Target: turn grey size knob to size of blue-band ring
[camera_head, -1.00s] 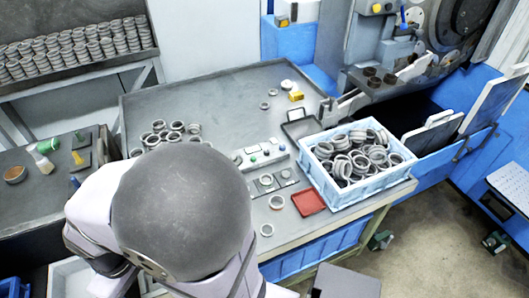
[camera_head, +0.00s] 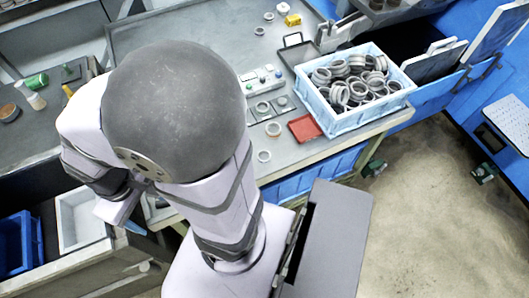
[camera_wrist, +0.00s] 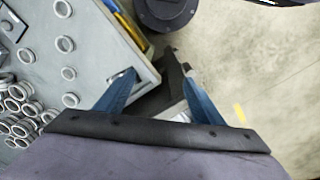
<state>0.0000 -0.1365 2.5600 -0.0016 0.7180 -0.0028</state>
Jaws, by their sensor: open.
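A pale control panel (camera_head: 262,80) with several small coloured knobs or buttons stands on the workbench in the head view. The grey size knob cannot be told apart at this size. Single rings lie in front of the panel, one on a small plate (camera_head: 263,107) and one on the bare bench (camera_head: 264,155). No blue band can be made out on any ring. My gripper (camera_wrist: 153,88) shows two blue fingers spread apart and empty in the wrist view. It hangs near the bench edge and floor, away from the panel. In the head view my arm mostly hides it.
A light-blue crate (camera_head: 345,122) full of rings stands right of the panel. A red tray (camera_head: 303,128) lies beside it. More loose rings (camera_wrist: 69,73) and a pile (camera_wrist: 17,103) show in the wrist view. A white bin (camera_head: 82,222) and a blue bin (camera_head: 14,245) stand at lower left.

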